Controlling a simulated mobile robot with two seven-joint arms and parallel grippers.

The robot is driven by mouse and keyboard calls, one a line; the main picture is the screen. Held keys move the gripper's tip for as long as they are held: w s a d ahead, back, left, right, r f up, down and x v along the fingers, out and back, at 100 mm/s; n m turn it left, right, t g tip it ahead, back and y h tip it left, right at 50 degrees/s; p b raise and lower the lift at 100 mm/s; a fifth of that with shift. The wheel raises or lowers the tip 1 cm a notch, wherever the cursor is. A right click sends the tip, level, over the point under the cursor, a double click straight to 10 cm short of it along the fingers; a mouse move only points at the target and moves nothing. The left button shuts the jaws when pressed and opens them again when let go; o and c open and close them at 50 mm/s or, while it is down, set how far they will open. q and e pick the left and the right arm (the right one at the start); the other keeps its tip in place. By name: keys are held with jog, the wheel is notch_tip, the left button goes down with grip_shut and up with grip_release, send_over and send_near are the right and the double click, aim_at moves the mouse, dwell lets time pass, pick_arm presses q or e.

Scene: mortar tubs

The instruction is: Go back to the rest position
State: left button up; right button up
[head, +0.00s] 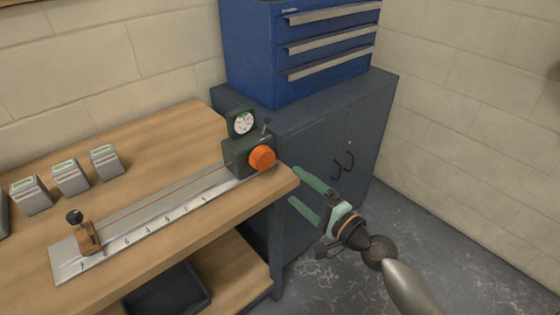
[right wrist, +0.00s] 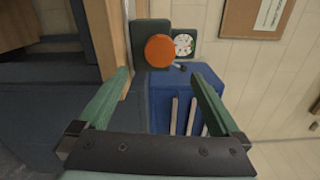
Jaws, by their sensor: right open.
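My right gripper (head: 300,192) is open and empty in the head view, just off the right end of the wooden bench. Its two green fingers point left toward the orange knob (head: 262,157) on the dark green gauge block, with a gap between. In the right wrist view my right gripper (right wrist: 160,85) shows its fingers spread wide. The orange knob (right wrist: 160,51) appears beyond and between them, and nothing is held. My left gripper is in neither view.
The bench (head: 190,125) carries a ruled metal rail (head: 150,218) with a brown slider (head: 88,238) and several grey blocks (head: 70,178). A dark grey cabinet (head: 340,135) with a blue drawer chest (head: 300,50) stands behind my right gripper. The floor (head: 440,255) at the right is clear.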

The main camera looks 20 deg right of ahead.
jog(key=s+a+f+n+g+h+p, duration=0.1)
jog(key=s+a+f+n+g+h, duration=0.1)
jog(key=s+f+n, duration=0.6)
jog(key=s+a+f+n+g+h+p, duration=0.1)
jog(key=s+a+f+n+g, duration=0.2)
jog(key=s+f+n, duration=0.6)
jog(key=s+f+g, duration=0.2)
jog(key=s+f, duration=0.2)
jog(key=f, duration=0.1)
jog(key=shift+s+a+f+g+h, duration=0.2)
jog(key=shift+s+a+g+h, duration=0.1)
jog(key=shift+s+a+h, duration=0.1)
jog(key=shift+w, duration=0.1)
